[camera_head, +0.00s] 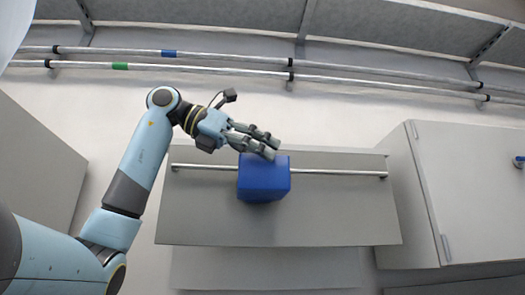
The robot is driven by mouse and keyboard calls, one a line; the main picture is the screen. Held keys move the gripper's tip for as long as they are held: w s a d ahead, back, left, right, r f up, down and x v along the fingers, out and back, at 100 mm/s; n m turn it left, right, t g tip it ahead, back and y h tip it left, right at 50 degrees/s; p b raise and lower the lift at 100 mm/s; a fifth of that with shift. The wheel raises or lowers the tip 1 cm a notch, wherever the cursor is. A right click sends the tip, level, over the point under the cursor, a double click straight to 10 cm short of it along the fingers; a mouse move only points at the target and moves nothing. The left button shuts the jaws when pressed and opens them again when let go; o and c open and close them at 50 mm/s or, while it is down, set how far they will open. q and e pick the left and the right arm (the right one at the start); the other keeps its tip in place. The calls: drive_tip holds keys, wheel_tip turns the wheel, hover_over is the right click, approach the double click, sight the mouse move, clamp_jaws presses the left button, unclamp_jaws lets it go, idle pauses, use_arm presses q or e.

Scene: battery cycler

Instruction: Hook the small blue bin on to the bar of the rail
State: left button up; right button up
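The small blue bin (263,182) is at the rail's bar (335,172), in front of its middle, and looks roughly upright. The bar runs across a grey panel and shows on both sides of the bin. Whether the bin's back is hooked over the bar is hidden. My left gripper (272,148) reaches in from the left with its fingertips at the bin's top edge. The fingers overlap in this view, so I cannot tell whether they grip the rim. My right gripper is not in view.
A grey cabinet (460,190) stands close at the right, and another grey box-like surface (40,150) is at the left. Two long pipes (220,57) with blue and green bands run along the wall above. The bar is free on both sides of the bin.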

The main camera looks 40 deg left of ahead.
use_arm(q)
drive_tip(key=v, duration=1.2)
